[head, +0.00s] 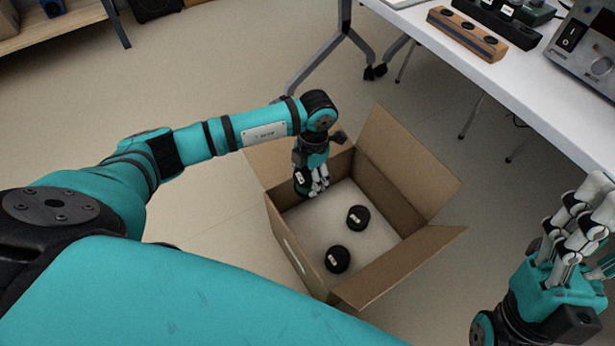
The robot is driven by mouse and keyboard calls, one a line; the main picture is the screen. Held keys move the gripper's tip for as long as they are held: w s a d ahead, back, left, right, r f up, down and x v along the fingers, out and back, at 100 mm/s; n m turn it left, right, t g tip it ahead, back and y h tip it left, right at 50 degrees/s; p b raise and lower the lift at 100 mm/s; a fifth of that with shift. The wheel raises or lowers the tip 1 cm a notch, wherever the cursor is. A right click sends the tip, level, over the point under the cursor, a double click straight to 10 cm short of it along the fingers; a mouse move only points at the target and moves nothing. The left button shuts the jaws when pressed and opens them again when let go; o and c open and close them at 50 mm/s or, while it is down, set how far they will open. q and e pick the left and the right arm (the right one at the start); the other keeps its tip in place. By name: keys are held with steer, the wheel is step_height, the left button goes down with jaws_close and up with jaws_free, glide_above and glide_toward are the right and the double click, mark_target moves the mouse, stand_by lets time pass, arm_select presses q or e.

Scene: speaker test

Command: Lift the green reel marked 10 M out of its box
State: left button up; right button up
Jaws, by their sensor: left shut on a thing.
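The open cardboard box (410,250) stands on the floor in the middle of the head view. My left gripper (318,190) reaches down into its far left corner. It is shut on a dark reel with a white label (301,178), which I take to be the green reel; the fingers hide much of it, and its marking is too small to read. I cannot tell whether this reel touches the box floor. Two black reels with pale labels, one nearer the middle (358,217) and one nearer the front (337,259), lie in the box. My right gripper (580,225) is at the right edge, away from the box; its finger opening is unclear.
A white table (480,75) stands at the upper right, bearing a wooden block with black knobs (467,35) and a grey device (585,45). The box flaps stand outward. A wooden shelf (45,25) is at the upper left. Open floor lies left of the box.

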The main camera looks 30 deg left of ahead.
arm_select(q)
step_height(320, 180, up, 4)
steer(key=shift+f+p, duration=0.25)
steer(key=shift+p, duration=0.75)
step_height(320, 180, up, 3)
steer(key=shift+r+p, duration=0.1)
steer(key=shift+p, duration=1)
arm_select(e)
steer(key=w+a+f+g+h, duration=0.1)
steer(key=w+f+g+h, duration=0.3)
steer(key=w+f+g, duration=0.65)
arm_select(q)
step_height(320, 180, up, 2)
steer(key=shift+r+p, duration=0.25)
steer(key=shift+p, duration=0.65)
steer(key=shift+r+p, duration=0.9)
steer(key=shift+r, duration=0.5)
arm_select(e)
steer(key=s+d+f+g+h, duration=0.1)
steer(key=s+f+g, duration=0.1)
steer(key=f+g, duration=0.3)
steer(key=s+d+f+g+h, duration=0.1)
steer(key=f+g, duration=0.3)
steer(key=f, duration=0.5)
steer(key=shift+s+d+f+g+h, duration=0.35)
steer(key=shift+d+f+h, duration=0.05)
steer(key=shift+d, duration=0.1)
